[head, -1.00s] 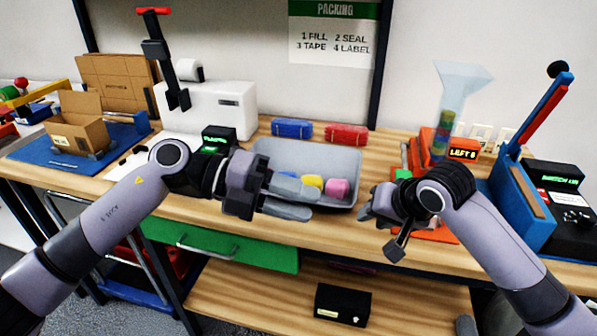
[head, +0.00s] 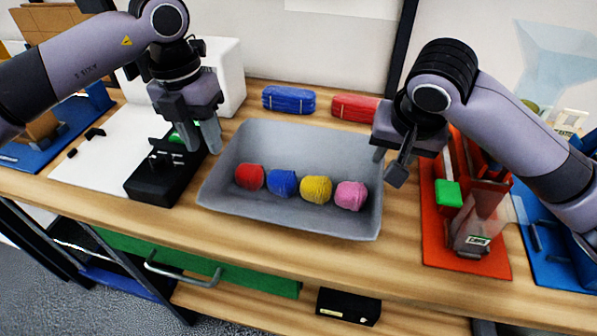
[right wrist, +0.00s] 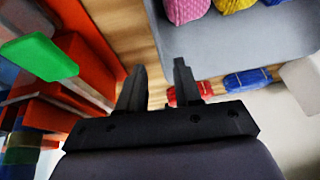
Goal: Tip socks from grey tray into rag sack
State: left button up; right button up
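The grey tray (head: 290,222) sits on the wooden bench and holds several balled socks in a row: a red one (head: 249,177), a blue one (head: 283,184), a yellow one (head: 316,190) and a pink one (head: 350,195). My left gripper (head: 199,137) points down, open and empty, just left of the tray's left rim. My right gripper (head: 389,163) is above the tray's right rim, its fingers apart. In the right wrist view my right gripper (right wrist: 159,80) is open with nothing between the fingers, and the tray (right wrist: 215,45) lies beyond them. I cannot make out a rag sack.
A blue bundle (head: 289,99) and a red bundle (head: 355,107) lie behind the tray. A black device (head: 160,182) stands left of it. Right of it is an orange base (head: 440,240) with a green block (head: 448,193). A green drawer front (head: 225,275) is below the bench edge.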

aim_at(213, 168)
pick_arm(q)
jog(key=shift+s, duration=0.15)
pick_arm(e)
jog(key=shift+s, duration=0.15)
